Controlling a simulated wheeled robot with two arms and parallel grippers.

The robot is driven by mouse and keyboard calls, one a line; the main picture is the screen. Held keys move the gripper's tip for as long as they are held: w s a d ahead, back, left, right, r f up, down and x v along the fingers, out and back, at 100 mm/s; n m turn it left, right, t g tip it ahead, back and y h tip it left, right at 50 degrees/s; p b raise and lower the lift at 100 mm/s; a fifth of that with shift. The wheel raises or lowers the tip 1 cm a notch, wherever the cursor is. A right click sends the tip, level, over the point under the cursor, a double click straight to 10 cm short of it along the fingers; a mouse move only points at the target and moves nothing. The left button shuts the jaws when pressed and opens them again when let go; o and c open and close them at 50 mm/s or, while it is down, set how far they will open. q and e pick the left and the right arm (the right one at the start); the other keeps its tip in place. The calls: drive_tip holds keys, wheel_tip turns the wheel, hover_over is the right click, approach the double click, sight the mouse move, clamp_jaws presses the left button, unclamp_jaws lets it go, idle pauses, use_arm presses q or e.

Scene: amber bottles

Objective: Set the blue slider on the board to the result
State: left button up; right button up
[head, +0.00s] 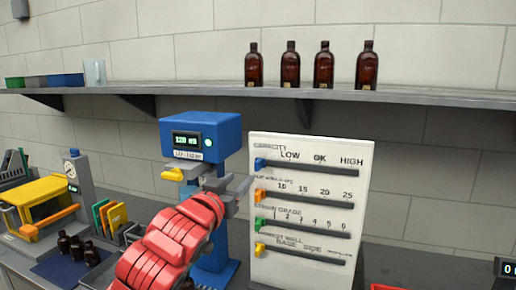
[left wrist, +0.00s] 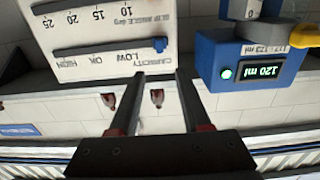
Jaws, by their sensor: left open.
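The white board (head: 310,205) stands on the counter and has several horizontal slots. The blue slider (head: 260,163) sits at the left end of the top slot, marked CAPACITY with LOW, OK and HIGH, left of LOW. My left gripper (head: 232,187) is open and empty, in front of the board's left edge. In the left wrist view, where the board is upside down, the blue slider (left wrist: 160,45) lies just beyond the gap between my open fingers (left wrist: 160,74), apart from them. A blue gauge (left wrist: 243,70) shows 120 ml with a green light. My right gripper is out of view.
The gauge's blue head (head: 200,137) and yellow lever (head: 173,174) stand close left of my gripper. Orange (head: 260,195), green (head: 260,225) and yellow (head: 260,250) sliders sit below the blue one. Several amber bottles (head: 290,66) stand on the shelf (head: 200,90) above.

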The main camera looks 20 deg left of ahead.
sight(256, 163)
use_arm(q)
drive_tip(key=w+p, duration=0.1)
drive_tip(key=w, duration=0.3)
drive_tip(key=w+p, duration=0.2)
drive_tip(key=w, duration=0.2)
drive_tip(key=w+p, duration=0.1)
drive_tip(key=w, duration=0.3)
drive_tip(key=shift+w+d+r, duration=0.1)
drive_tip(key=shift+w+d, duration=0.15)
drive_tip(key=shift+w, duration=0.1)
drive_tip(key=shift+w+p, duration=0.35)
drive_tip(key=shift+w, duration=0.2)
clamp_jaws()
